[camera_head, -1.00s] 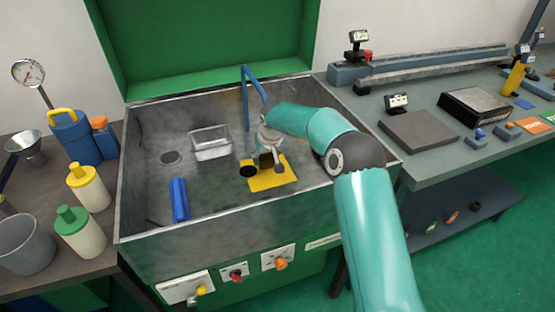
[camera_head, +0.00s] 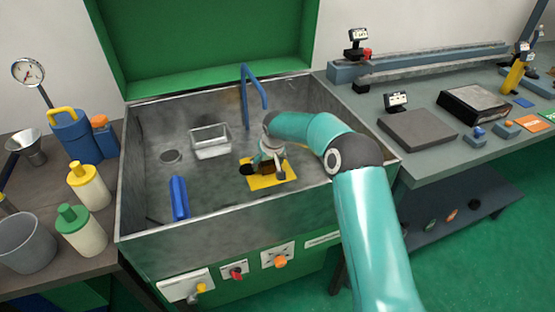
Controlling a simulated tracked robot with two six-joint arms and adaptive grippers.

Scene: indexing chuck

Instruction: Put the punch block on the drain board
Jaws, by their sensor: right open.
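A yellow board (camera_head: 272,184), which I take for the drain board, lies flat on the floor of the metal sink. My right gripper (camera_head: 264,170) points down over it from the right arm and is open. A small dark brown thing (camera_head: 265,167) shows between its fingers, low over or on the board. It may be the punch block, but the gripper hides most of it, and I cannot tell whether the fingers touch it. My left gripper is not in view.
The sink (camera_head: 150,205) also holds a wire-edged tray (camera_head: 210,141), a blue cylinder (camera_head: 179,198) and a blue tap (camera_head: 246,98). Its raised walls surround the work area. Bottles (camera_head: 88,187) stand left. A bench (camera_head: 440,160) with gauges and blocks stands right. The sink floor's front middle is clear.

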